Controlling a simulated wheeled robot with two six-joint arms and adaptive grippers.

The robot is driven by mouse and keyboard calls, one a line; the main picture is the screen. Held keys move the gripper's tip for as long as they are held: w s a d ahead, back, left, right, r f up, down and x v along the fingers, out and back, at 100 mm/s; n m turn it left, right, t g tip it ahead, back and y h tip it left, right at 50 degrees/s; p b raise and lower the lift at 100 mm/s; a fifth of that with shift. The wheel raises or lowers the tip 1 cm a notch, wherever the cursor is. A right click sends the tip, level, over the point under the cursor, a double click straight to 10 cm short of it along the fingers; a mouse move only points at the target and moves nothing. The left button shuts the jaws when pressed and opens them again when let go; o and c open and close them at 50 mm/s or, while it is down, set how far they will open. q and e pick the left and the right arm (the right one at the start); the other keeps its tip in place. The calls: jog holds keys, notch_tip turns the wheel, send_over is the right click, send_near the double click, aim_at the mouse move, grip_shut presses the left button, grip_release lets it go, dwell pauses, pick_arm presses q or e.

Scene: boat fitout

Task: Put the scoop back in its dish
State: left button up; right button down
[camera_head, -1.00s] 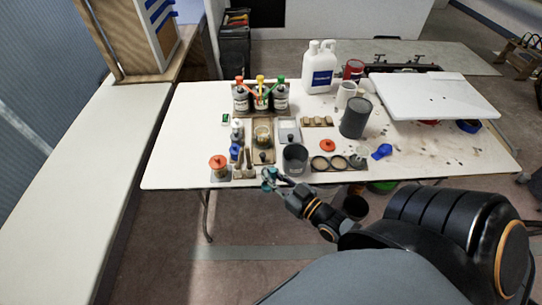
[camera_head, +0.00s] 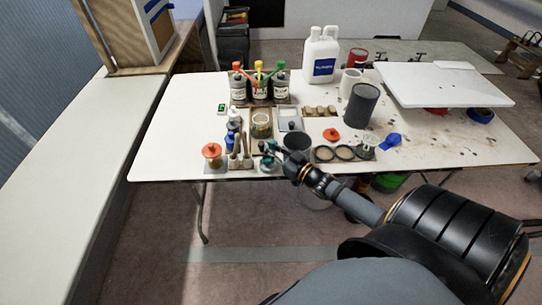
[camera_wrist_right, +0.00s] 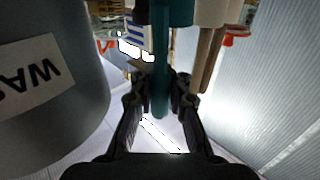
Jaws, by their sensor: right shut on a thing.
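My right gripper (camera_head: 272,158) is at the table's front edge, just left of the dark grey cup (camera_head: 297,142). In the right wrist view its fingers (camera_wrist_right: 160,100) are shut on an upright teal handle (camera_wrist_right: 160,65), which I take to be the scoop's. A wider teal part shows at the top of that view; the full shape is cut off. In the head view the teal thing (camera_head: 267,161) is small and partly covered by the gripper. I cannot tell which dish is the scoop's. My left gripper is not in view.
The grey cup with a white label (camera_wrist_right: 35,70) is close beside the fingers. Wooden-handled brushes (camera_head: 241,148) stand left of the gripper, near an orange-lidded jar (camera_head: 212,151). Black-rimmed round dishes (camera_head: 334,154) and a blue object (camera_head: 390,141) lie to the right. Bare table lies at left.

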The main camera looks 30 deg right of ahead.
notch_tip(320, 180, down, 2)
jog(key=shift+w, duration=0.1)
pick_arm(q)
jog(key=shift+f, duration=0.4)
pick_arm(e)
jog(key=shift+r, duration=0.1)
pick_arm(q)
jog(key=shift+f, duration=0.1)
pick_arm(e)
jog(key=c, duration=1.8)
grip_release()
jog(key=shift+f, duration=0.25)
jog(key=shift+c, duration=0.2)
jog(key=shift+o, duration=1.4)
